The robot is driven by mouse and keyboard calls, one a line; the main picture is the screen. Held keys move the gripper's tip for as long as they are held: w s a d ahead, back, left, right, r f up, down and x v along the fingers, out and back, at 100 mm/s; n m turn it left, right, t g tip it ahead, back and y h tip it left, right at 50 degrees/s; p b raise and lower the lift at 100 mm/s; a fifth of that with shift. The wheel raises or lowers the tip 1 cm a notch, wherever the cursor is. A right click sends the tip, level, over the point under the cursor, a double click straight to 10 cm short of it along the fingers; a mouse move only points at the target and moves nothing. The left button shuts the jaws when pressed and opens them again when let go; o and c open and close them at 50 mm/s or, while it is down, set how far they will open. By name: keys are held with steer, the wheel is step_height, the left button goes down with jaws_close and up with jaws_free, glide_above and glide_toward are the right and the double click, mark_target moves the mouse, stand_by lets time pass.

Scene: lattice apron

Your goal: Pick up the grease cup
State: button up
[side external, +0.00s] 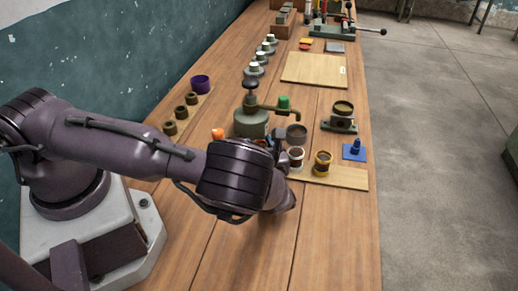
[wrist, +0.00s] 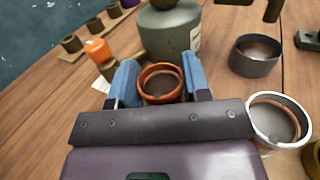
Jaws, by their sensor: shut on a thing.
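My gripper (wrist: 158,80) is shut on a small cup with an orange-brown rim and a dark inside, which I take to be the grease cup (wrist: 161,70). The cup sits upright between the two blue fingers in the wrist view. Whether its base touches the bench cannot be told. In the side external view my arm hides the cup and most of the gripper. A white-rimmed cup (side external: 296,157) and a yellow-rimmed cup (side external: 322,163) stand on a pale board (side external: 345,178) beside the gripper.
A green-grey canister (side external: 250,123) with a spout arm stands just beyond the gripper. A dark grey bowl (wrist: 256,56) is to its right. An orange object (wrist: 98,50) lies to the left. A blue pad (side external: 354,152) and a large board (side external: 314,71) lie farther off. The near bench is clear.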

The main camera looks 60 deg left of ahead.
steer(key=s+d+r, duration=0.1)
steer(key=s+r, duration=1.1)
steer(key=s, duration=0.2)
steer(key=w+d+m+t+h, duration=0.25)
steer(key=w+d, duration=0.35)
steer(key=w, duration=0.3)
steer(key=w+d+m+t+h, duration=0.1)
steer(key=w+d+m+t, duration=0.1)
steer(key=w+d+t, duration=0.4)
steer(key=w+d+f, duration=0.1)
steer(key=w+f, duration=0.1)
steer(key=w, duration=0.2)
steer(key=w+d+f+g, duration=0.1)
steer(key=w+f, duration=0.2)
steer(key=w, duration=0.2)
steer(key=w+d+f+g, duration=0.1)
steer(key=w+f, duration=0.2)
steer(key=w, duration=0.1)
steer(key=shift+w+d, duration=0.35)
steer(key=shift+w+d+f, duration=0.1)
steer(key=shift+w+f, duration=0.55)
steer(key=shift+f, duration=1.5)
steer(key=shift+f, duration=0.15)
